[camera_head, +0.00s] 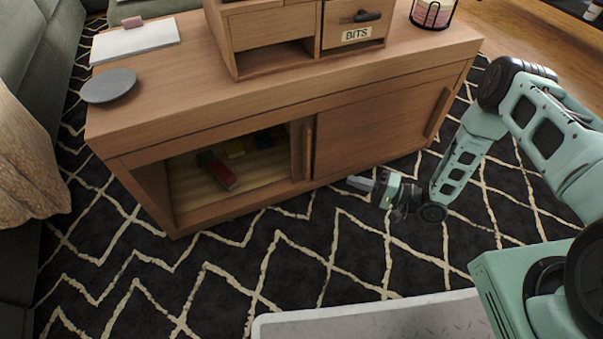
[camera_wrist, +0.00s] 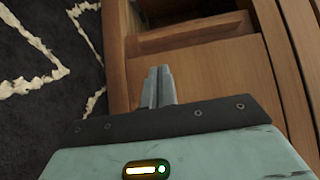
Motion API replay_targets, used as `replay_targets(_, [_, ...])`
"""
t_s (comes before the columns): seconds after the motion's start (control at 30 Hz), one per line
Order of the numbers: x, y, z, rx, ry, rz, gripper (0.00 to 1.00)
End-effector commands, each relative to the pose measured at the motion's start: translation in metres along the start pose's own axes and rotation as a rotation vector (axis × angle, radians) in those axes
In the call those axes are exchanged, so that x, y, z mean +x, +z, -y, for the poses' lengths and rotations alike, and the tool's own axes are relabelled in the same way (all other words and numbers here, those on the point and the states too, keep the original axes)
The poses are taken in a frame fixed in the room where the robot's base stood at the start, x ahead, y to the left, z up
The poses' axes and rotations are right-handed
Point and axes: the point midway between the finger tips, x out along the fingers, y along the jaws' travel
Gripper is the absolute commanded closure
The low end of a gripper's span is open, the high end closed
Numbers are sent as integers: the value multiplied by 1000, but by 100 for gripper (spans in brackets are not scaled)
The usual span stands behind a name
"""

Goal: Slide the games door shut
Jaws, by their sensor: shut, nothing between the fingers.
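The low wooden cabinet (camera_head: 230,108) has two sliding fronts. Its left bay is open and shows a red item (camera_head: 222,175) and a few dark and yellow items inside. A narrow strip of a door with an upright wooden handle (camera_head: 308,148) shows at the right side of this opening; the rest seems hidden behind the right-hand panel (camera_head: 365,130). No label on either door is legible. My gripper (camera_head: 354,182) is shut and empty, low in front of the right-hand panel, right of that handle. In the wrist view its fingertips (camera_wrist: 158,72) point at the cabinet's wood; contact cannot be told.
A small drawer unit (camera_head: 285,25) marked BITS, a grey dish (camera_head: 108,86) and a white pad (camera_head: 134,42) stand on the cabinet top. The right-hand panel has its own handle (camera_head: 438,112). A sofa (camera_head: 25,70) lies left.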

Motion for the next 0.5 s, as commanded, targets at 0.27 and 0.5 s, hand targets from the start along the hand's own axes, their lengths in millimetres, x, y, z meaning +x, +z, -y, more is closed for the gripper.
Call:
replay_targets(0.27, [26,2,-5,7,-9,3,100])
replay_targets(0.5, [70,1,-6,6,-8,2,100])
